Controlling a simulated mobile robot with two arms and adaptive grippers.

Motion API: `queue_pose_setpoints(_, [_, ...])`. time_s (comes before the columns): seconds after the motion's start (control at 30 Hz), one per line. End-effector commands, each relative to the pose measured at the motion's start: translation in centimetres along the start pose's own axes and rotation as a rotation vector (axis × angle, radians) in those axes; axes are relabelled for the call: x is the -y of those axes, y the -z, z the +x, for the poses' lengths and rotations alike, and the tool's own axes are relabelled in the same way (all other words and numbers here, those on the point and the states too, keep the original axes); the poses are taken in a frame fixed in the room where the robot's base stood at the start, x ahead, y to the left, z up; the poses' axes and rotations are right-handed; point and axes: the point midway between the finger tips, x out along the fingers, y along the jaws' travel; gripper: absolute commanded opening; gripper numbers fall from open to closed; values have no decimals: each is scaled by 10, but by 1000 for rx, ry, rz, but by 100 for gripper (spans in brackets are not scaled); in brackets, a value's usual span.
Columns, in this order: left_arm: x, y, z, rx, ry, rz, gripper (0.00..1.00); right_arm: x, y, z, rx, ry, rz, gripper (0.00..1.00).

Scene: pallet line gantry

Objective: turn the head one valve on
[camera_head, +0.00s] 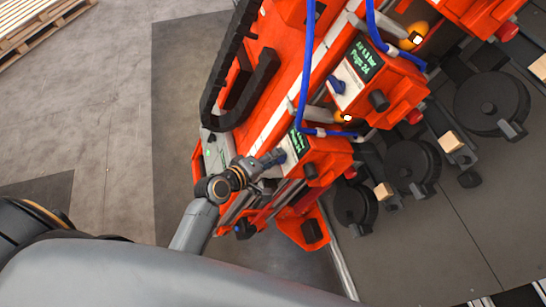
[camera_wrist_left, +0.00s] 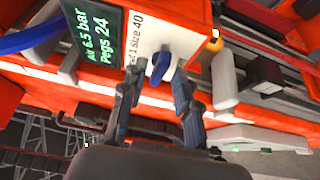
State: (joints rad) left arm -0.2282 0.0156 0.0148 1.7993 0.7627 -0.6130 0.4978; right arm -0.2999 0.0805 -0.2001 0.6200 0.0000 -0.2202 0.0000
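The head one valve is a blue knob (camera_wrist_left: 160,66) on a white label plate (camera_wrist_left: 155,35), whose text reads partly "1 size 40". The plate sits beside a green-lettered display (camera_wrist_left: 97,32) showing "6.5 bar" and "Pegs 24". My left gripper (camera_wrist_left: 158,80) is open, one finger on each side of the knob, with gaps showing; contact cannot be told. In the head view my left gripper (camera_head: 272,160) is at the lower orange box (camera_head: 326,160) and hides most of this knob. My right gripper is in neither view.
A second orange box (camera_head: 393,88) with its own blue knob (camera_head: 336,84) stands farther up the orange gantry. Blue hoses (camera_head: 305,70) run close beside the boxes. Black round parts (camera_head: 412,165) lie to the right. Open floor (camera_head: 110,110) is at the left.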

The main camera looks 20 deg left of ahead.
Motion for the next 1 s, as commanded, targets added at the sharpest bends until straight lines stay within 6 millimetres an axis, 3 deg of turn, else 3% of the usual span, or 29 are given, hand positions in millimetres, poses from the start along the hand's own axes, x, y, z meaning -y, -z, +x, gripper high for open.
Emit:
queue_pose_setpoints(0.37, [0,1,-6,-2,-1,3,35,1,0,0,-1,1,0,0])
queue_pose_setpoints(0.8, [1,0,-91,0,2,4,35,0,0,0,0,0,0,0])
queue_pose_setpoints(1.0, [1,0,-115,0,1,1,35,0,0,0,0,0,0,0])
